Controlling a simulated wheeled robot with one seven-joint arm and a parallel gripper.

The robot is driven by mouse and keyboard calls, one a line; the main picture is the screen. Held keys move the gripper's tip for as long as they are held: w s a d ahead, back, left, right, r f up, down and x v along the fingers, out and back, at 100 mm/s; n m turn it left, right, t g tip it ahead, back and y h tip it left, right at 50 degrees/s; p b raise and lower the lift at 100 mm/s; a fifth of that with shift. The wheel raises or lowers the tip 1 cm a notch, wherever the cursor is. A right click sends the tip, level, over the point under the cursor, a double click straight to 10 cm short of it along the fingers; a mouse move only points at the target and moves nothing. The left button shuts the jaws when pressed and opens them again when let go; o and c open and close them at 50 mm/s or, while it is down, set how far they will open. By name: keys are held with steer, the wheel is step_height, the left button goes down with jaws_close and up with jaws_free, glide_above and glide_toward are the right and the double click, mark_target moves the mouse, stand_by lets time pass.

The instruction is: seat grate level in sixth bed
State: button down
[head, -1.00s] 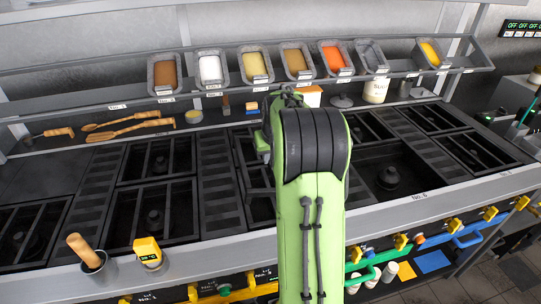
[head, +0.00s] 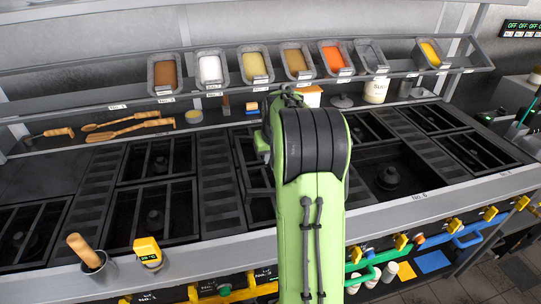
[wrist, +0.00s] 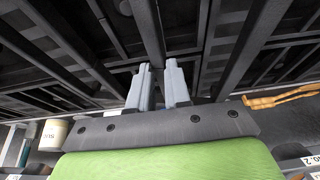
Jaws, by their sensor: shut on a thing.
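In the head view the sixth bed (head: 389,179), behind the "No.6" label, is an open dark well. A round burner shows in it, with no grate over it. My green arm hides my gripper in the head view. In the wrist view my gripper (wrist: 158,82) has its two grey fingers closed about a dark bar of the grate (wrist: 148,28), which runs up between them. Most of the grate cannot be told apart from the dark bars around it, so its tilt is unclear.
Other beds with grates, such as the one at the left (head: 153,210), lie along the counter. Slatted strips (head: 218,185) separate them. A shelf of food trays (head: 255,64) runs behind.

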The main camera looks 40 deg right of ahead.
steer(key=shift+r, duration=0.25)
steer(key=shift+r+p, duration=1.8)
steer(key=shift+r, duration=0.15)
steer(key=shift+f, duration=0.15)
